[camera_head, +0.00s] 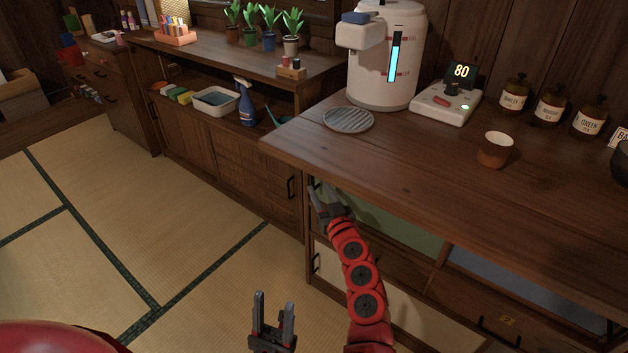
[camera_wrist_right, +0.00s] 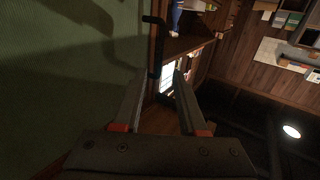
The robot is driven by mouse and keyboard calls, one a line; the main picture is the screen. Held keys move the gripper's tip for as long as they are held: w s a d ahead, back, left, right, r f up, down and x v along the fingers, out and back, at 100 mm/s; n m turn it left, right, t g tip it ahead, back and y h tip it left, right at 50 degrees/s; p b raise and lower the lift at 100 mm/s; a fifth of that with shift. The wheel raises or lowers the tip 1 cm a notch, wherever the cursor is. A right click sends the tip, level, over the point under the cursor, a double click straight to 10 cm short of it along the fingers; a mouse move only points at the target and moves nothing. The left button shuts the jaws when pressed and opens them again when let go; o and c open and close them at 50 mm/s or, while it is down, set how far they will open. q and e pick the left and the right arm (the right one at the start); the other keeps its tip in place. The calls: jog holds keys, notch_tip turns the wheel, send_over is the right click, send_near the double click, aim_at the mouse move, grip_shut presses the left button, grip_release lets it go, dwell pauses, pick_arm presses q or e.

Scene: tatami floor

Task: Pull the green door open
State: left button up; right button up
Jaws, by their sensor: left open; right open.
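The green door (camera_head: 405,229) is a panel under the wooden counter, and it looks closed. It fills the left side of the right wrist view (camera_wrist_right: 65,70). Its black bar handle (camera_wrist_right: 153,50) stands upright there, by the door's edge. My right gripper (camera_head: 322,200) is open at the door's left end; its fingers (camera_wrist_right: 164,76) point toward the handle, whose lower part shows between the fingertips. I cannot tell whether they touch it. In the head view the gripper largely hides the handle. My left gripper (camera_head: 273,302) is open and empty, above the tatami.
The counter (camera_head: 420,165) overhangs the door and carries a water dispenser (camera_head: 385,60), a cup (camera_head: 495,150) and jars. A cream door (camera_head: 375,285) lies below, a blue-grey panel (camera_head: 530,283) to the right. A sideboard (camera_head: 235,175) adjoins at left. Tatami floor (camera_head: 150,215) is clear.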

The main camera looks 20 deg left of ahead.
jog(key=shift+b+x, duration=1.15)
jog(key=shift+x, duration=1.8)
jog(key=shift+c, duration=0.2)
grip_shut()
